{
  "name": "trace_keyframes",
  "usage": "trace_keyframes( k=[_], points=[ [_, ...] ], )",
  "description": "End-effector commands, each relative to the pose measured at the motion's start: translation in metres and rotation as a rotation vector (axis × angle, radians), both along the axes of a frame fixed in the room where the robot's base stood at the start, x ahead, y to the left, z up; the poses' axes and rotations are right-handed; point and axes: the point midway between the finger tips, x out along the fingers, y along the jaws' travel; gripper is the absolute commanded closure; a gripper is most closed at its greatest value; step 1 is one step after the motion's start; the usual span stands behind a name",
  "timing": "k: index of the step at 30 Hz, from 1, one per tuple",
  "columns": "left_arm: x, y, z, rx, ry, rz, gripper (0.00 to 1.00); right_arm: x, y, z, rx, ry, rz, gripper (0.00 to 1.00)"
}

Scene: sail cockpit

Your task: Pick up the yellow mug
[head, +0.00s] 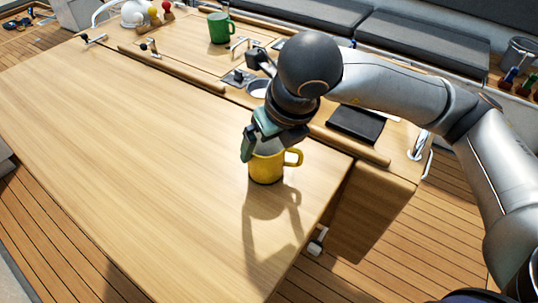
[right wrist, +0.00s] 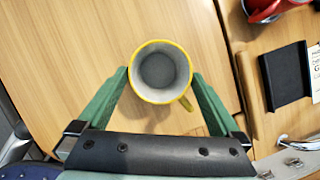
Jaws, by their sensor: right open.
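The yellow mug (head: 265,170) stands upright on the wooden table near its right edge, with its handle to the right. In the right wrist view the mug (right wrist: 160,98) shows from above, its grey inside empty. My right gripper (head: 262,142) is at the mug from above, open. In the right wrist view its green fingers (right wrist: 160,90) stand on either side of the mug with the rim between them. I cannot tell whether the fingers touch it. My left gripper is not in view.
A green mug (head: 220,28) stands farther back. A black tray (head: 357,124) lies to the right, and a red object (right wrist: 268,8) shows in the right wrist view. The table (head: 110,130) left of the yellow mug is clear.

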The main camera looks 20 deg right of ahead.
Motion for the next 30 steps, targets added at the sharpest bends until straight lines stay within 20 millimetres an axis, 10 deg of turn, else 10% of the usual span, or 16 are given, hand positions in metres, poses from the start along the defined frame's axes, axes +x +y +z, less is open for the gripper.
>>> trace_keyframes(
  k=[12,30],
  points=[
    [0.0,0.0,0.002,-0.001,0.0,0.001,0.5,0.007,0.002,-0.018,0.001,-0.001,0.0,0.0],
    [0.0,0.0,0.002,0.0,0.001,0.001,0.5,0.007,0.002,-0.018,0.001,-0.001,0.0,0.68]
  ],
)
